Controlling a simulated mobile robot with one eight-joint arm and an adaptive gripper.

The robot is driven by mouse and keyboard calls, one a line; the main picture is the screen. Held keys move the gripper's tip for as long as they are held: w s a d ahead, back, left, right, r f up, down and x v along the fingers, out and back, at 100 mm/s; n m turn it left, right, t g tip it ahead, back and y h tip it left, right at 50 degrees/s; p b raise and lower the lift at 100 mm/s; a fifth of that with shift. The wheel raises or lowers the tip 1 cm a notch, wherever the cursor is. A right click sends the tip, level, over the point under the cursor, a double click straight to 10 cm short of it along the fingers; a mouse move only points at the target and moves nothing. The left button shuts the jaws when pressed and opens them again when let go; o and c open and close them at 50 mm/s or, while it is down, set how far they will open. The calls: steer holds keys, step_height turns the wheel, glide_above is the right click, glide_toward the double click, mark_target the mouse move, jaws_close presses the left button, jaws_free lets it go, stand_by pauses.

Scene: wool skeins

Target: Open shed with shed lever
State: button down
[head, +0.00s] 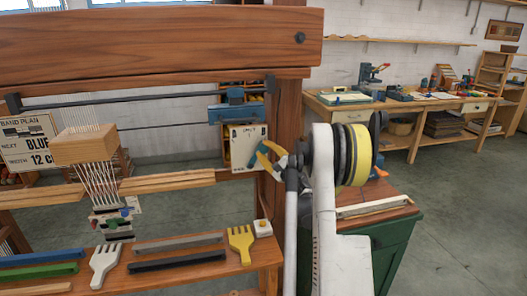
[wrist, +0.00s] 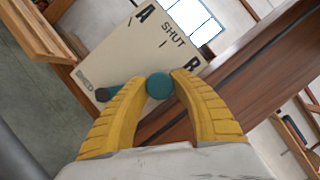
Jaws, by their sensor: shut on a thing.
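The shed lever (head: 256,157) is a teal handle on a pale panel (head: 235,134) fixed to the loom's right post. In the wrist view its round teal knob (wrist: 160,86) sits between the yellow fingertips of my gripper (wrist: 159,80). My gripper (head: 265,158) is shut on this knob. The panel (wrist: 125,50) carries the marks A, SHUT, B and SHED. The lever leans up and right in the head view, seemingly off SHUT towards the B side. Part of the panel's right edge is hidden behind my gripper in the head view.
The loom's thick top beam (head: 150,45) spans above, and its right post (head: 270,205) stands beside my arm. A wooden heddle block (head: 86,146) hangs at left. A front shelf (head: 190,280) holds combs and coloured sticks. A green cabinet (head: 400,240) stands at right; open floor lies beyond.

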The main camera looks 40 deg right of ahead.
steer(key=c, duration=1)
jaws_free()
steer(key=shift+c, duration=0.2)
steer(key=v, duration=1.2)
steer(key=shift+a, duration=0.1)
